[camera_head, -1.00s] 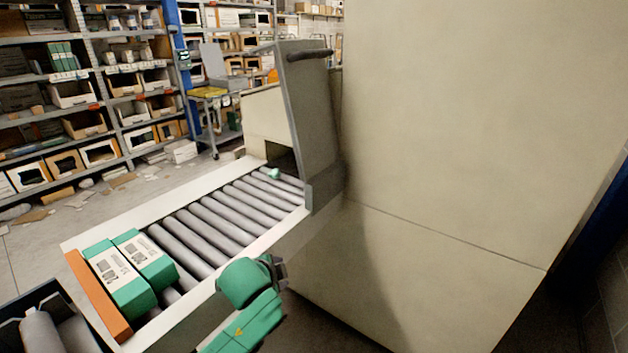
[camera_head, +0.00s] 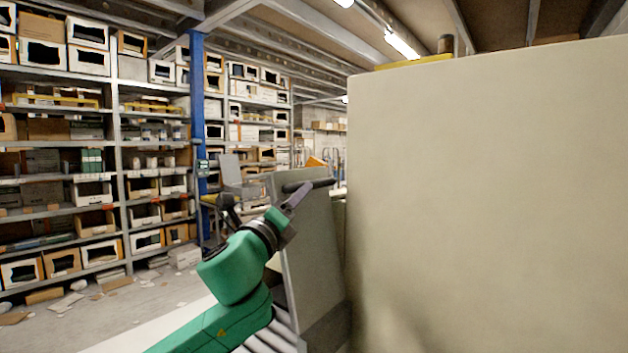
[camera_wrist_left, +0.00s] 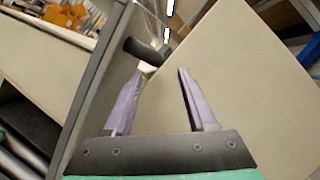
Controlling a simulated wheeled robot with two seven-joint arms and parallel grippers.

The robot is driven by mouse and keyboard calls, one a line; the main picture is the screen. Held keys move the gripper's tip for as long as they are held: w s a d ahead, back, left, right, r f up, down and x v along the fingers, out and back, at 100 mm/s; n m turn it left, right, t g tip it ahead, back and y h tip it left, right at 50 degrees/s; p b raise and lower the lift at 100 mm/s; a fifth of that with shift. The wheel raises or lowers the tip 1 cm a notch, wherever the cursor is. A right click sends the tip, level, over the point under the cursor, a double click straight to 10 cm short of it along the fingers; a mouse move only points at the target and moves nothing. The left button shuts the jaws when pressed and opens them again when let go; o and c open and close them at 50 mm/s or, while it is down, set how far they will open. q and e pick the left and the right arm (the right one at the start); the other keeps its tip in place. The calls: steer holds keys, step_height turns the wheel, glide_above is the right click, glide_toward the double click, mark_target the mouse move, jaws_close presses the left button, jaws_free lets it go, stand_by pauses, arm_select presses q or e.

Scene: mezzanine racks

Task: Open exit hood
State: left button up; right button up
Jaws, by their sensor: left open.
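The exit hood (camera_head: 312,255) is a grey upright panel over the roller conveyor's end, beside a large beige cabinet. Its dark bar handle (camera_head: 323,184) sticks out at the top. My left gripper (camera_head: 303,191) is open and raised close to the handle, overlapping its left end in the head view. In the left wrist view the two purple-grey fingers (camera_wrist_left: 164,72) are spread with nothing between them. The dark handle (camera_wrist_left: 145,51) lies just beyond the left fingertip there; I cannot tell whether they touch. The right gripper is not in view.
The beige cabinet (camera_head: 490,200) fills the right side, close to the hood. The conveyor rollers (camera_head: 268,338) show under my left arm. Racks with boxes (camera_head: 70,150) stand at the back left, behind open floor. A blue post (camera_head: 197,110) rises behind the arm.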

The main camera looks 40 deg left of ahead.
mark_target(313, 182)
arm_select(q)
steer(key=p+x, duration=0.1)
steer(key=x, duration=0.6)
steer(key=shift+w+f, duration=0.1)
steer(key=shift+f, duration=0.05)
steer(key=w+r+p, duration=0.1)
steer(key=p, duration=0.4)
steer(key=shift+w+a+r, duration=0.1)
steer(key=shift+a+r, duration=0.05)
steer(key=shift+a, duration=0.2)
steer(key=shift+w+p, duration=0.15)
steer(key=shift+p, duration=0.3)
steer(key=shift+w+f, duration=0.15)
steer(key=shift+f, duration=0.15)
steer(key=shift+w+f, duration=0.15)
steer(key=shift+f, duration=0.1)
jaws_close()
